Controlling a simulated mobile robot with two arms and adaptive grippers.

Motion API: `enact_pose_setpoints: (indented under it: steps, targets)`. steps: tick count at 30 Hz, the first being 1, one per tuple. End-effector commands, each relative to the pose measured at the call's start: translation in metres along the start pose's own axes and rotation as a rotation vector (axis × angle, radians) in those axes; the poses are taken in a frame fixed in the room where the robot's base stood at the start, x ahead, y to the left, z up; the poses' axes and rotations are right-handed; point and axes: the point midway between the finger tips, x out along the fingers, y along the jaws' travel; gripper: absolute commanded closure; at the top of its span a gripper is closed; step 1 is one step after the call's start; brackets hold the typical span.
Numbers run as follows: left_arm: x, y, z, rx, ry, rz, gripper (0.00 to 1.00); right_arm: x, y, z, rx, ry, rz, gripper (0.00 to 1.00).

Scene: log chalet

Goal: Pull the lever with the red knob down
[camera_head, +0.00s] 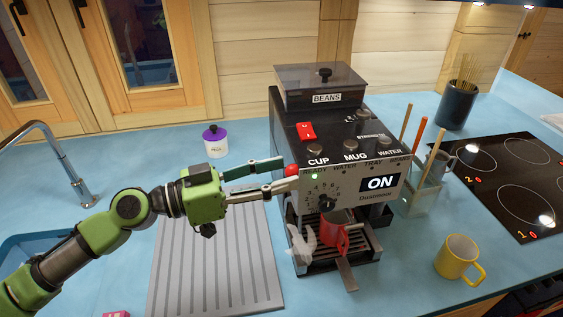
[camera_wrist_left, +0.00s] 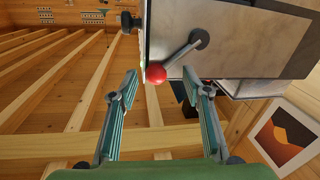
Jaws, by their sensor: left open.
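The red knob (camera_head: 291,169) sits on the left side of the coffee machine (camera_head: 330,130). In the left wrist view the knob (camera_wrist_left: 156,74) is at the end of a short grey lever arm (camera_wrist_left: 183,52) that slants up to a pivot on the machine's side. My left gripper (camera_head: 287,172) is open, its fingers reaching from the left towards the knob. In the left wrist view the knob shows between and just beyond the fingertips (camera_wrist_left: 166,80), with a gap on each side. The lever arm is hidden in the head view. My right gripper is not in view.
A red mug (camera_head: 336,232) stands on the machine's drip tray under the spout. A yellow mug (camera_head: 457,257) stands at the right, near the hob (camera_head: 500,180). A grey ribbed drainer (camera_head: 215,270) lies below my left arm. A purple-lidded jar (camera_head: 215,141) stands behind it.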

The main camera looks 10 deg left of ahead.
Motion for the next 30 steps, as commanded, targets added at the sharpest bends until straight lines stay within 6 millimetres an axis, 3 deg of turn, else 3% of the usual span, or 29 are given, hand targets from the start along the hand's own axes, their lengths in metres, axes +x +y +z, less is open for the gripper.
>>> enact_pose_setpoints:
  steps: [14, 19, 26, 30]
  targets:
    - [0.011, 0.001, 0.001, 0.001, -0.001, 0.001, 0.56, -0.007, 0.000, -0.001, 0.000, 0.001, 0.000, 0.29]
    - [0.011, 0.001, 0.001, 0.001, -0.001, 0.001, 1.00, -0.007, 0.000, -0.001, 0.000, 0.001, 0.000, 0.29]
    - [0.011, 0.000, 0.001, -0.003, 0.000, 0.000, 1.00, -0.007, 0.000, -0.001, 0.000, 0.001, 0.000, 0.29]
    - [0.011, 0.000, 0.006, 0.015, 0.004, 0.002, 1.00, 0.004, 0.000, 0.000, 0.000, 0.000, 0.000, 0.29]
